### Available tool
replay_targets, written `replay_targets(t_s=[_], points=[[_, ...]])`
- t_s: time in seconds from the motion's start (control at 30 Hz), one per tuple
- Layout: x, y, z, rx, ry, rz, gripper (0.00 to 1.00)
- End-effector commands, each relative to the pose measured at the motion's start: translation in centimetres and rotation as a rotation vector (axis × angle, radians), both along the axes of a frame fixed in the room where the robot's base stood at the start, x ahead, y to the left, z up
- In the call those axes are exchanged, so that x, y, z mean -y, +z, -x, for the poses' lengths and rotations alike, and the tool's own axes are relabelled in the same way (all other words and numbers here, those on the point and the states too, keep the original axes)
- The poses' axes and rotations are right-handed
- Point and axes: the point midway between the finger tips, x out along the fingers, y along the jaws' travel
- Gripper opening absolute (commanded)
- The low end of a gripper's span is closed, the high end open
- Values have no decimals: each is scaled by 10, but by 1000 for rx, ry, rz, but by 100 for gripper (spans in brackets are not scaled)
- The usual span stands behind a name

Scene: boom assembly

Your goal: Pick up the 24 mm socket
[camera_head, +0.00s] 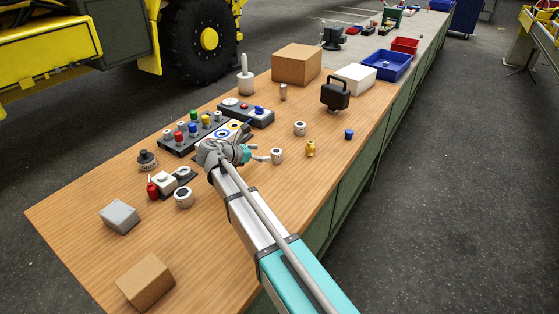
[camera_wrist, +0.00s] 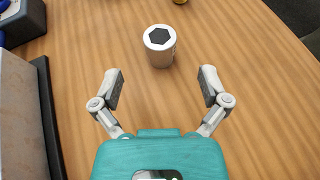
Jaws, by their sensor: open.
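A silver socket (camera_head: 277,155) with a dark hexagonal opening stands upright on the wooden bench just ahead of my gripper (camera_head: 260,155). In the wrist view this socket (camera_wrist: 159,46) is centred, a little beyond the fingertips. My gripper (camera_wrist: 161,87) is open and empty, its two fingers spread wider than the socket and not touching it. Other silver sockets stand farther back (camera_head: 299,128) and nearer the front left (camera_head: 183,197). No size marking is readable, so I cannot tell which one is 24 mm.
A brass fitting (camera_head: 310,149) stands right of the socket, and a blue cap (camera_head: 349,134) lies beyond. A rack of coloured parts (camera_head: 193,132) and a control box (camera_head: 246,111) are to the left. A black lamp (camera_head: 335,94) stands behind. Bare wood surrounds the socket.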

Motion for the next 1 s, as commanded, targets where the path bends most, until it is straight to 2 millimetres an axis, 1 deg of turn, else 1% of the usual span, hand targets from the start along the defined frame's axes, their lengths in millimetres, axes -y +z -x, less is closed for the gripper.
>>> replay_targets(t_s=[0.03, 0.17, 0.53, 0.67, 1.0], points=[[5, -4, -3, 0, -1, 0, 95], [10, -6, -7, 0, 1, 0, 95], [11, -6, -8, 0, 1, 0, 95], [15, -8, -10, 0, 1, 0, 95], [43, -22, -29, 0, -1, 0, 95]])
